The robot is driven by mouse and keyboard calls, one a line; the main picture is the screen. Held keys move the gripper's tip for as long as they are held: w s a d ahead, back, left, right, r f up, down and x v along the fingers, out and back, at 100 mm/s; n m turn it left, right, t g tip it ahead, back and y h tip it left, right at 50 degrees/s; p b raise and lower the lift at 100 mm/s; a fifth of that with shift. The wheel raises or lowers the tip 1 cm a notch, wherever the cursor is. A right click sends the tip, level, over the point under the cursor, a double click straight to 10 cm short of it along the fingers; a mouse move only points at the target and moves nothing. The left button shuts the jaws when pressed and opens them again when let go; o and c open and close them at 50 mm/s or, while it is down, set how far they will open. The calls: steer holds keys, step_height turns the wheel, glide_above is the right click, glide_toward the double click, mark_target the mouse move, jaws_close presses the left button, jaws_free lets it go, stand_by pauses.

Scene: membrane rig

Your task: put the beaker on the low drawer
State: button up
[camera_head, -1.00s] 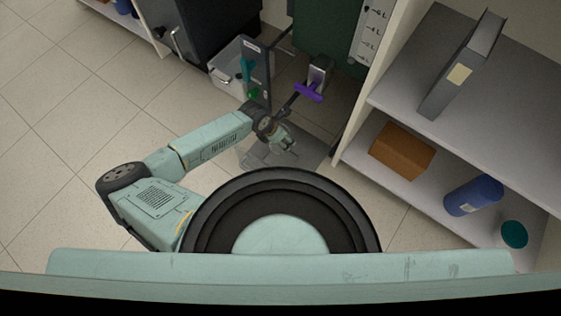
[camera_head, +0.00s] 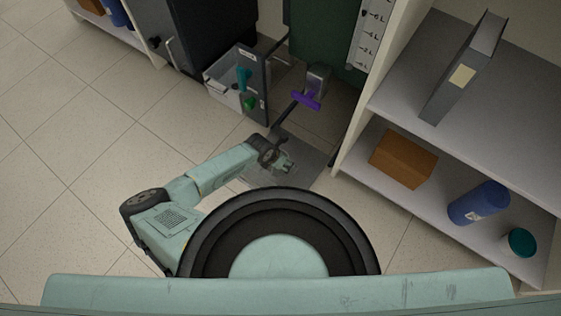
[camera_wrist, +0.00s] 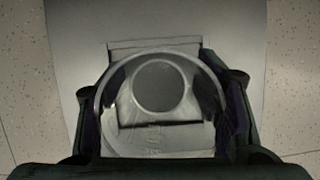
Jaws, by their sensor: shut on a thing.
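The clear glass beaker (camera_wrist: 150,142) is between the two fingers of my gripper (camera_wrist: 160,97) in the wrist view. I look down into its round mouth and see its round base below. My gripper (camera_head: 284,163) is shut on it, low over a flat grey panel (camera_head: 316,160) near the floor that looks like the low drawer. The panel also shows in the wrist view (camera_wrist: 215,25), with a raised rectangular edge behind the beaker. In the head view the beaker is faint beside my gripper. I cannot tell whether its base touches the panel.
A grey bin (camera_head: 222,82) with teal and green things stands left of the panel. A purple-handled lever (camera_head: 306,99) is just behind my gripper. A shelf unit (camera_head: 400,190) with a brown box (camera_head: 403,158) and blue bottle (camera_head: 479,202) stands right. Floor at left is clear.

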steer(key=o, duration=1.2)
steer(key=shift+f, duration=0.1)
steer(key=p+v, duration=0.2)
steer(key=v, duration=1)
steer(key=shift+p, duration=0.4)
